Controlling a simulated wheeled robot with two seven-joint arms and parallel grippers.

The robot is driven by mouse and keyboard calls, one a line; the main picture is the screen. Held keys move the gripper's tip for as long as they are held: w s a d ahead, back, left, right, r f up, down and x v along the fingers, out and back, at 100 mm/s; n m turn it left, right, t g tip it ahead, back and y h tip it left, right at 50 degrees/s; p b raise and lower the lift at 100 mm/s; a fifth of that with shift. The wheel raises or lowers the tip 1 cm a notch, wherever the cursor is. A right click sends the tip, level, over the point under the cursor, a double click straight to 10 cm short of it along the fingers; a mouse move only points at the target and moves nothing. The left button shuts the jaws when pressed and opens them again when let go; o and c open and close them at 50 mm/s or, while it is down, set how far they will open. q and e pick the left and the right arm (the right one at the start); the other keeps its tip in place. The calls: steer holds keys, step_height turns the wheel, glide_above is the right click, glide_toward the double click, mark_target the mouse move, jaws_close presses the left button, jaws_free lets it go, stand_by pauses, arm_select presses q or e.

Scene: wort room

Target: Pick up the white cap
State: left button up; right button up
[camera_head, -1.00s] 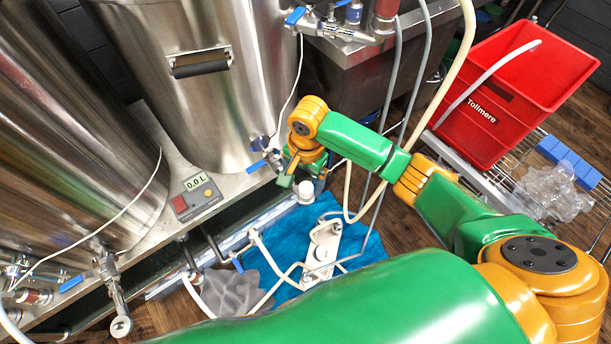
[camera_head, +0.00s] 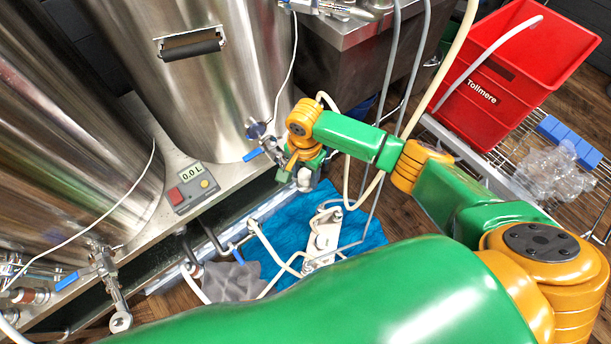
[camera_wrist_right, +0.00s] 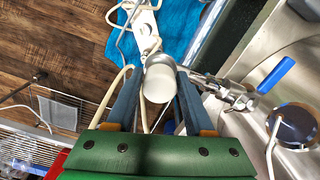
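The white cap (camera_wrist_right: 158,84) is a short pale cylinder in the middle of the right wrist view, with a grey metal rim at its far end. My right gripper (camera_wrist_right: 160,77) is open, with one dark finger on each side of the cap. I cannot tell whether either finger touches it. In the head view the right gripper (camera_head: 300,172) is beside the steel tank's valve, and the cap (camera_head: 304,182) shows only partly there. My left gripper is not in view.
A metal valve fitting (camera_wrist_right: 232,95) with a blue handle (camera_wrist_right: 276,75) is close to the right finger. A blue cloth (camera_head: 350,237) with white hoses and a fitting (camera_head: 323,236) lies below. Steel tanks (camera_head: 205,100) stand left; a red crate (camera_head: 530,75) sits on a wire rack at right.

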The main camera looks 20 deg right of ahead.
mark_target(304, 173)
jaws_close()
steer(key=shift+r, duration=0.2)
step_height(304, 173, up, 3)
steer(key=shift+w+f+p, duration=0.1)
steer(key=shift+p, duration=0.5)
steer(key=s+d+r+p, duration=0.4)
steer(key=s+r, duration=0.5)
steer(key=s, duration=0.4)
steer(key=shift+s+d+r, duration=0.15)
steer(key=shift+d+r, duration=0.25)
steer(key=shift+d, duration=0.1)
steer(key=shift+r, duration=0.1)
step_height(304, 173, up, 4)
steer(key=p, duration=0.7)
steer(key=shift+r, duration=0.15)
